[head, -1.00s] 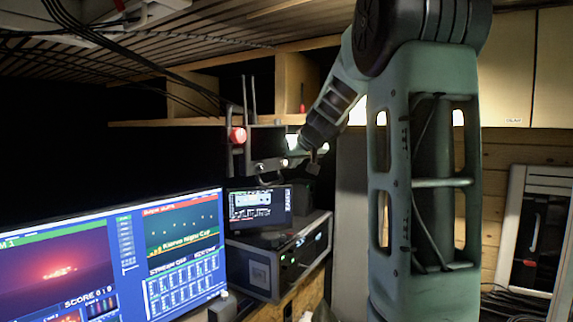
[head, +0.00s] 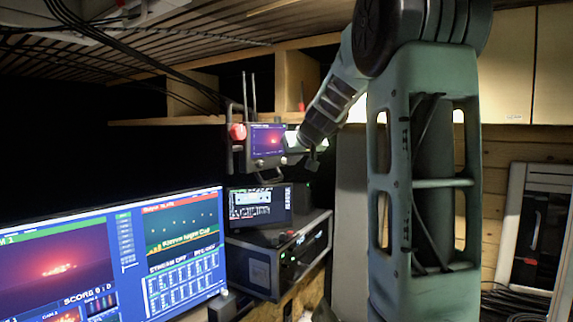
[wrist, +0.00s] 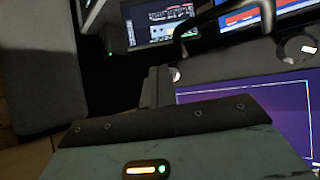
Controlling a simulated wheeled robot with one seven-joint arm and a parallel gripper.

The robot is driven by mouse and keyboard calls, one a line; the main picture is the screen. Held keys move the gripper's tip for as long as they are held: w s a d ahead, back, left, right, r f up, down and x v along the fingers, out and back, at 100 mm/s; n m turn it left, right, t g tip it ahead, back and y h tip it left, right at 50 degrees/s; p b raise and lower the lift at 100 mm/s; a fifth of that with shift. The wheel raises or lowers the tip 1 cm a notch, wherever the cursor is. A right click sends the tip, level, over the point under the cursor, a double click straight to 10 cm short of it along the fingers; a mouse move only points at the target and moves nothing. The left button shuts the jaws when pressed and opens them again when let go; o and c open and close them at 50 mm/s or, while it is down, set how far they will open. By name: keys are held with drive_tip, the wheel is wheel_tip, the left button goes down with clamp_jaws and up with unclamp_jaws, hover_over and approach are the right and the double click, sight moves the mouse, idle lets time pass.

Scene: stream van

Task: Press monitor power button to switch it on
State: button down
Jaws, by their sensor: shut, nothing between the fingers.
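The small monitor (head: 268,140) hangs above the equipment rack in the head view, in a dark frame with side handles and a red knob (head: 237,132). Its screen is lit, with a reddish glow on purple. In the wrist view part of the lit purple screen (wrist: 250,115) shows at the right, with a round dial (wrist: 300,48) on its bezel. My gripper (wrist: 160,82) is shut and empty, its tips at the bezel near a small round pale spot, perhaps the button. I cannot tell whether they touch. In the head view my gripper (head: 288,158) is at the monitor's right edge.
A large lit monitor (head: 110,255) stands at the lower left. A small screen (head: 260,205) sits on a rack unit (head: 278,255) below the small monitor. A wooden shelf (head: 290,92) runs behind, and cables hang from the ceiling at upper left.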

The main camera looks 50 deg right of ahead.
drive_tip(key=shift+s, duration=0.1)
drive_tip(key=s+b, duration=0.5)
drive_tip(key=s, duration=0.1)
idle(0.6)
idle(0.4)
